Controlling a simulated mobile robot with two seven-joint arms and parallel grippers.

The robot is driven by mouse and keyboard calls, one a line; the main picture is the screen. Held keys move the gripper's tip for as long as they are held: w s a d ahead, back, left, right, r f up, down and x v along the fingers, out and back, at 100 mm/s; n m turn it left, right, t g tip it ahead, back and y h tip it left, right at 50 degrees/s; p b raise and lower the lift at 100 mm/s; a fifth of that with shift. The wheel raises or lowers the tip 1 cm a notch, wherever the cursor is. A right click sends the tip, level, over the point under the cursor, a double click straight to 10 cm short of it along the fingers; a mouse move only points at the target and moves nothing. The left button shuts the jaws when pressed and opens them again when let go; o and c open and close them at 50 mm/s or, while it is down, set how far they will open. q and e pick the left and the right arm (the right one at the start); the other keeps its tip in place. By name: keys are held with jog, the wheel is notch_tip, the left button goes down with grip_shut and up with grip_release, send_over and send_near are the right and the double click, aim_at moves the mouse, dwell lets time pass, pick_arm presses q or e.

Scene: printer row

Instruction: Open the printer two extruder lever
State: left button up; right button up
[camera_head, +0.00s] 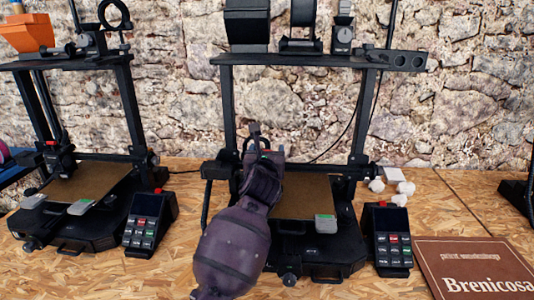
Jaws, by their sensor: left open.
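A black 3D printer (296,59) stands in the middle of the bench, with a brown print bed (303,197) and an upright frame. My left arm comes up from the bottom in front of it. My left gripper (264,152) is open at the left part of this printer, at about the height of its print head. The gripper and wrist cover most of the print head, so I cannot make out the extruder lever or tell whether the fingers touch it. My right gripper is not in view.
Another black printer (88,62) stands at the left, with a control panel (149,223) beside it. The middle printer's control panel (388,239) is at its right. A brown book (473,268) lies front right. White crumpled pieces (398,187) lie behind the panel. A stone wall closes the back.

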pick_arm(q)
jog(key=c, duration=0.9)
jog(key=shift+o, duration=0.2)
dwell(0.4)
jog(key=o, duration=0.9)
jog(key=shift+c, duration=0.2)
